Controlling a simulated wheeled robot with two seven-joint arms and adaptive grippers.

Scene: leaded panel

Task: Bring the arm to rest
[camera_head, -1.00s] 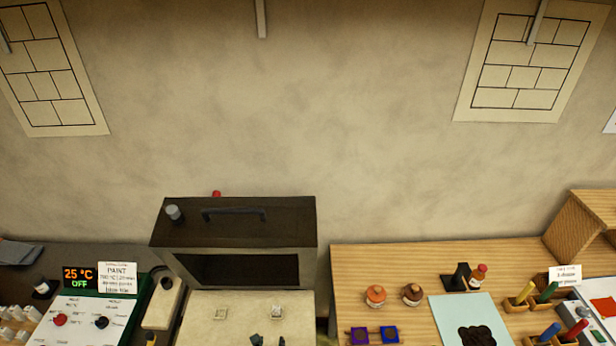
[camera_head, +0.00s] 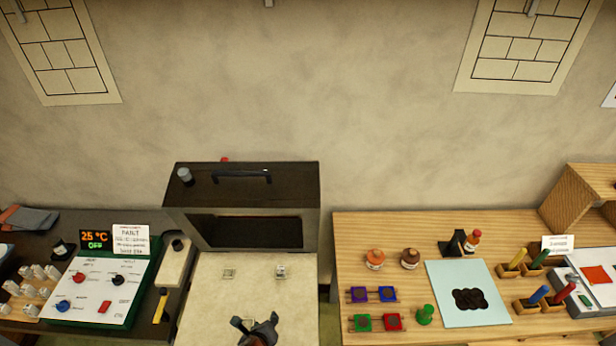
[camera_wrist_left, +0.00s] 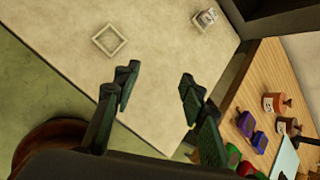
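My left gripper (camera_head: 255,322) shows at the bottom centre of the head view, over the pale slab in front of the kiln. In the left wrist view its two dark fingers (camera_wrist_left: 157,88) stand well apart with nothing between them. They are above the slab (camera_wrist_left: 75,55). My right gripper is not in the head view.
The dark kiln (camera_head: 245,185) stands open behind the slab, which bears two small pale square pieces (camera_head: 229,273) (camera_head: 281,271). A control panel (camera_head: 95,292) is at left. The wooden bench (camera_head: 400,232) at right holds jars, coloured blocks and a pale blue mat (camera_head: 452,280).

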